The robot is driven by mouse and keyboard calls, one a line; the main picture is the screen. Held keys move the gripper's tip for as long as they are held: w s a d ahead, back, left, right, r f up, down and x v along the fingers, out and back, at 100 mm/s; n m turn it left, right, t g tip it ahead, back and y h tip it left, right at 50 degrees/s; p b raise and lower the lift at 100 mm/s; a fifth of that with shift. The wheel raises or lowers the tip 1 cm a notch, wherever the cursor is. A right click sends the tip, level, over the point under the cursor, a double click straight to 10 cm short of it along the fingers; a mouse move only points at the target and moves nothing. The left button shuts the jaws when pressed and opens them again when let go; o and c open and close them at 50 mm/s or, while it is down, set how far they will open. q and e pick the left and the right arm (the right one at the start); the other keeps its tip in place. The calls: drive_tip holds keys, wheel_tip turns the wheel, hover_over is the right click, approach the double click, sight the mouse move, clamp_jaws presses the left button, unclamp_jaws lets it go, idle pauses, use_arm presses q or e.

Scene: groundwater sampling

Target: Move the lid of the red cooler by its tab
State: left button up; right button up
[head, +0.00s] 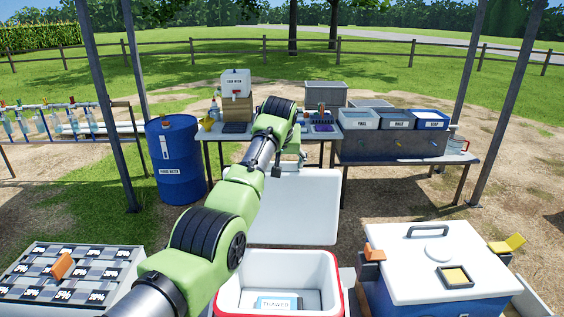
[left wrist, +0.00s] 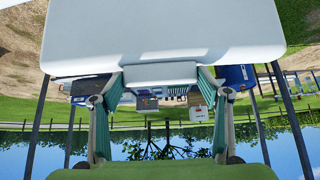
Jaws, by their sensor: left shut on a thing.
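The red cooler (head: 222,301) stands open at the bottom centre of the head view, with a red rim and white inside. Its white lid (head: 295,215) is raised behind the opening, its broad face towards the head camera. My left gripper (head: 288,163) is at the lid's far upper edge, partly hidden by my green arm. In the left wrist view, which is upside down, the lid (left wrist: 165,30) fills the top and the gripper's two fingers (left wrist: 162,84) are shut on its tab (left wrist: 160,71). My right gripper is out of view.
A pack marked THAWED (head: 278,304) lies inside the cooler. A blue cooler with a white lid (head: 425,262) stands to the right, a tray of marked squares (head: 70,272) to the left. Behind are a blue drum (head: 176,165) and a table with bins (head: 395,145).

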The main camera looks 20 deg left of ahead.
use_arm(q)
drive_tip(key=o, duration=1.6)
drive_tip(key=shift+r, duration=0.15)
drive_tip(key=shift+s+d, duration=0.1)
drive_tip(key=shift+s, duration=0.15)
drive_tip(key=v, duration=1.2)
drive_tip(key=shift+r, duration=0.1)
